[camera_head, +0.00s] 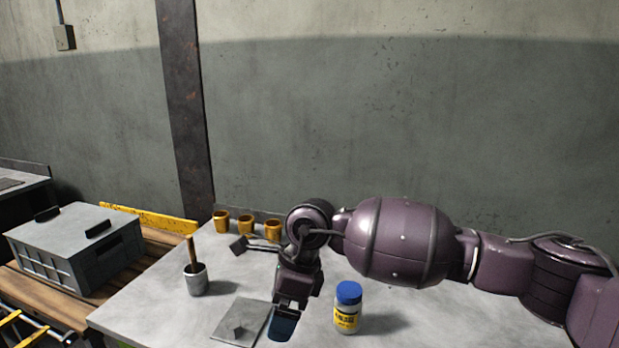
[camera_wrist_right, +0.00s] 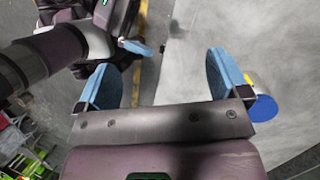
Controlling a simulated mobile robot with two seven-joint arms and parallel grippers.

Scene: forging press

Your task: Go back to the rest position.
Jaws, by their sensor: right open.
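My right gripper (camera_head: 284,322) hangs over the front part of the pale metal table (camera_head: 150,300) in the head view, pointing down. In the right wrist view its two blue fingers stand wide apart with nothing between them, so the gripper (camera_wrist_right: 165,82) is open and empty. A jar with a blue lid and yellow label (camera_head: 347,308) stands upright just right of it, apart from it in the head view. The jar also shows partly behind the right finger in the wrist view (camera_wrist_right: 265,104). Part of my left gripper (camera_wrist_right: 137,47), a blue finger, shows at the upper left there; its opening is unclear.
A flat grey plate with a knob (camera_head: 250,313) lies left of my right gripper. A grey cup holding a wooden-handled tool (camera_head: 196,283) stands farther left. Several orange cups (camera_head: 245,225) line the back edge. A lidded grey crate (camera_head: 75,240) sits on wooden boards at left.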

